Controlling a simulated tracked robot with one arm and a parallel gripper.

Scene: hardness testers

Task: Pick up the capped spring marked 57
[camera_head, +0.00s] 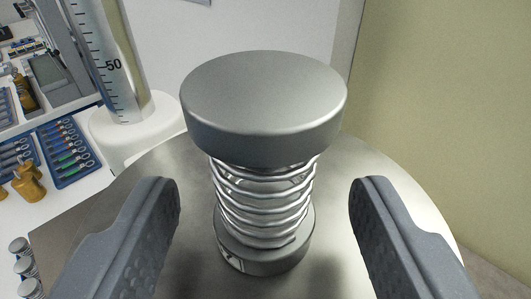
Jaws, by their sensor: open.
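A capped spring (264,190) stands upright on a round metal surface (190,262). It has a wide grey top cap, silver coils and a darker grey base. A small white mark shows at the lower left of the base, but I cannot read a number on it. My gripper (265,205) is open. Its two grey fingers stand to the left and right of the spring, with a gap on each side, and do not touch it.
Blue trays of tools (68,150) and brown weights (28,183) lie at the far left. Several small capped pieces (27,268) stand at the lower left. A greenish wall (445,110) is on the right.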

